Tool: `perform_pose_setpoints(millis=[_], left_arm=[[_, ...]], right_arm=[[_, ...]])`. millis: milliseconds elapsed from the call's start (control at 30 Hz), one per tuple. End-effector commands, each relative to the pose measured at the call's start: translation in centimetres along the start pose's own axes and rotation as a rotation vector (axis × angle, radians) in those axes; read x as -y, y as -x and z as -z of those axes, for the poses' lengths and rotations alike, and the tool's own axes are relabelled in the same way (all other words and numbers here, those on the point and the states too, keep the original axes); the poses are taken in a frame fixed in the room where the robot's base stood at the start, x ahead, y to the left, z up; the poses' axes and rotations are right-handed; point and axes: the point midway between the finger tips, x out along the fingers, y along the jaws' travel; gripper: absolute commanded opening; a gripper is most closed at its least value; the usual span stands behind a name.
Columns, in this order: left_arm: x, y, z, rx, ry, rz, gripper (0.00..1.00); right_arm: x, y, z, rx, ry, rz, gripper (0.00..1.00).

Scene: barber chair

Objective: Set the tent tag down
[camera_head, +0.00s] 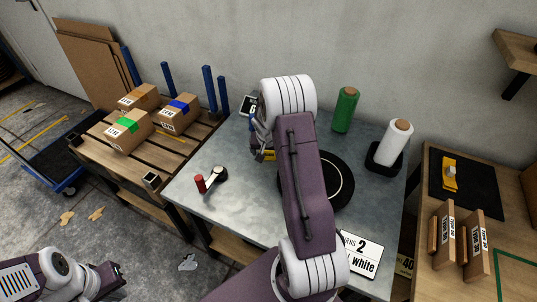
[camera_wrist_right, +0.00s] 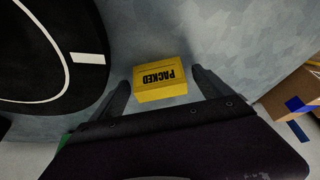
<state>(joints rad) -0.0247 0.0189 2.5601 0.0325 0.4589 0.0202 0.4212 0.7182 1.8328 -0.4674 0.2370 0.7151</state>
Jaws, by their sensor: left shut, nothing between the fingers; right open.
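The yellow tent tag (camera_wrist_right: 160,82), printed PACKED, sits on the grey metal table (camera_head: 237,165) in the right wrist view. My right gripper (camera_wrist_right: 160,86) is open, with one finger on each side of the tag. I cannot tell whether either finger touches it. In the head view my right arm covers most of this spot, and only a bit of the yellow tag (camera_head: 268,155) shows beside the gripper. My left gripper (camera_head: 113,277) is shut and empty, low at the left, away from the table.
A black turntable (camera_head: 341,185) with a white ring lies beside the tag. A tape dispenser (camera_head: 217,175), green roll (camera_head: 345,110) and white wrap roll (camera_head: 394,143) stand on the table. A pallet (camera_head: 100,150) with taped boxes is left; a wooden bench (camera_head: 430,180) is right.

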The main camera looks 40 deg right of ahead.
Motion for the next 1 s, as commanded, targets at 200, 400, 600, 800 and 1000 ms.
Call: perform_pose_setpoints(millis=[200, 400, 600, 800, 1000], left_arm=[[0.0, 0.0, 0.0, 0.000, 0.000, 0.000, 0.00], [0.0, 0.0, 0.0, 0.000, 0.000, 0.000, 0.00], [0.0, 0.0, 0.0, 0.000, 0.000, 0.000, 0.00], [0.0, 0.4, 0.0, 0.000, 0.000, 0.000, 0.00], [0.0, 1.6, 0.2, 0.000, 0.000, 0.000, 0.00]], right_arm=[[0.0, -0.2, 0.0, -0.001, -0.001, 0.000, 0.89], [0.0, -0.2, 0.0, -0.001, -0.001, 0.000, 0.39], [0.0, -0.2, 0.0, 0.000, -0.001, 0.000, 0.19], [0.0, 0.6, 0.4, -0.002, -0.002, 0.001, 0.19], [0.0, 3.6, 1.7, -0.004, -0.002, 0.001, 0.19]])
